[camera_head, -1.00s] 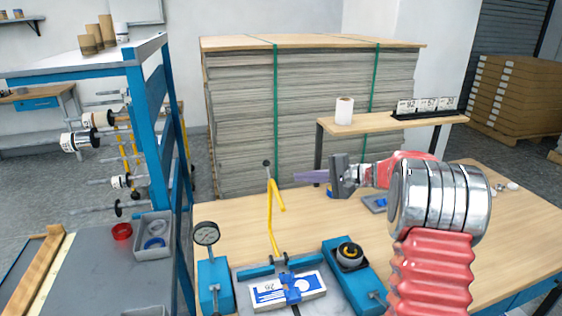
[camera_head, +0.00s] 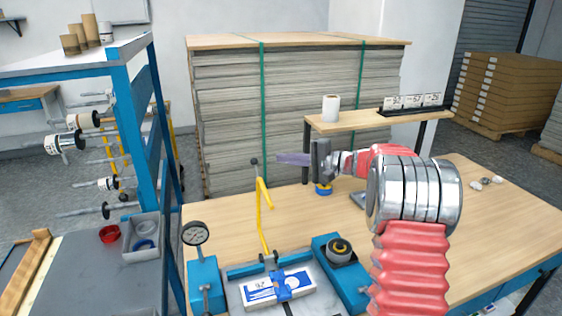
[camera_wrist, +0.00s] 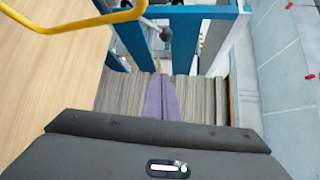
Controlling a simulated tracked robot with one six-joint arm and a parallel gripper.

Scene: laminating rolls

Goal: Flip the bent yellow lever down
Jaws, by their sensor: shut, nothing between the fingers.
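The bent yellow lever (camera_head: 262,208) stands raised above the blue-and-white fixture (camera_head: 278,287) on the wooden bench. A dark knob tops the lever. In the wrist view the yellow lever (camera_wrist: 85,18) crosses the upper left, with its dark knob near the top middle. My gripper (camera_head: 283,158) is shut and empty, its purple fingers pointing left. The fingertips are just right of the lever's upper end in the head view; I cannot tell the gap in depth. The fingers (camera_wrist: 161,85) also show together in the wrist view.
A dial gauge (camera_head: 195,236) stands left of the fixture, and a blue block with a dark roller (camera_head: 339,250) stands right of it. A blue-framed rack (camera_head: 132,130) is at left. A sheet stack (camera_head: 230,110) stands behind the bench. The bench's right side is mostly clear.

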